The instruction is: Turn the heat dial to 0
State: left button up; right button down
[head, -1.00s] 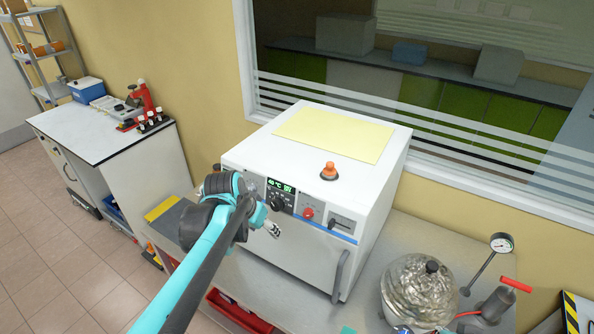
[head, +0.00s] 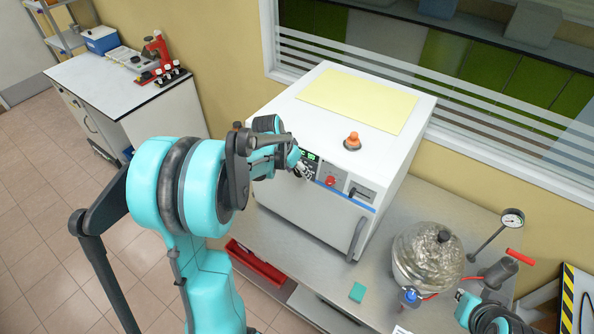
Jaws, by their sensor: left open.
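The white oven-like box (head: 310,215) stands on the grey bench, with a dark control panel (head: 314,167) on its front face. The panel has a lit green display (head: 307,154) and a red button (head: 330,181). My left gripper (head: 303,172) is open at the panel, just below the display and left of the red button. Its fingertips are over the heat dial's place and largely hide the dial, so I cannot read its setting or tell whether they touch it. Part of my right arm (head: 488,316) shows at the lower right; its jaws are not clear.
An orange knob (head: 352,141) and a yellow sheet (head: 358,101) are on the box's top. A silver round vessel (head: 427,258) and a pressure gauge (head: 512,218) stand to the right. A vertical door handle (head: 356,239) sticks out in front.

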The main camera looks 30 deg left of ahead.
pick_arm(q)
jog(key=shift+d, duration=0.1)
jog(key=c, duration=1.2)
jog(key=shift+o, duration=0.2)
jog(key=shift+f, duration=0.1)
jog(key=h+b, duration=0.1)
jog(key=n+h+b, duration=0.1)
jog(key=b, duration=0.1)
jog(key=shift+a+f, duration=0.15)
jog(key=shift+a, duration=0.1)
jog(key=shift+a+n+h+b, duration=0.1)
jog(key=shift+n+h+b, duration=0.5)
jog(key=shift+h+b, duration=0.55)
jog(key=shift+h, duration=0.35)
